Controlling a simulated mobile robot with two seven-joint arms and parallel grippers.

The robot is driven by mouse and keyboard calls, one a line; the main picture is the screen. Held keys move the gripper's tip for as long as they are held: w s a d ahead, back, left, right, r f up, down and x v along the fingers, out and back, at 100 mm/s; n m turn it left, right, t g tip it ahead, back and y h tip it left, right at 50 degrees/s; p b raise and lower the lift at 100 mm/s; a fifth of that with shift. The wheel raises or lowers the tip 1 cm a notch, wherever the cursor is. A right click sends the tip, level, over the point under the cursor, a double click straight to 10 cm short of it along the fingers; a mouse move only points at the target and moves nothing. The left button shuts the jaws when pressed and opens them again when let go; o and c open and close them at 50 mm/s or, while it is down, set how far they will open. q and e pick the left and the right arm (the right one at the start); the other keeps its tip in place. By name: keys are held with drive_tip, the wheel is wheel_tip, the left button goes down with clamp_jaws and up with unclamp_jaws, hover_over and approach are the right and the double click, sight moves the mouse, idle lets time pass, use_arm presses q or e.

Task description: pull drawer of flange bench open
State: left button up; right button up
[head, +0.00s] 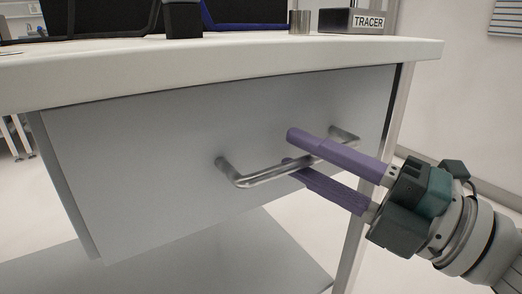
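The flange bench (200,62) has a thick white top. Its grey drawer (140,150) sits under the top and its front looks flush with the frame. A metal bar handle (250,179) runs across the drawer front. My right gripper (288,149) comes in from the right with two purple fingers. One finger lies above and in front of the bar, the other below it, with the bar between them. The fingers are apart; contact with the bar cannot be made out. My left gripper is not in view.
On the bench top stand a dark box labelled TRACER (353,21), a metal cylinder (299,21), a black block (183,19) and dark bins at the back. A lower shelf (230,262) and a bench leg (366,210) are below. Floor shows at right.

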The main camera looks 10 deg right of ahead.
clamp_jaws()
idle(1.1)
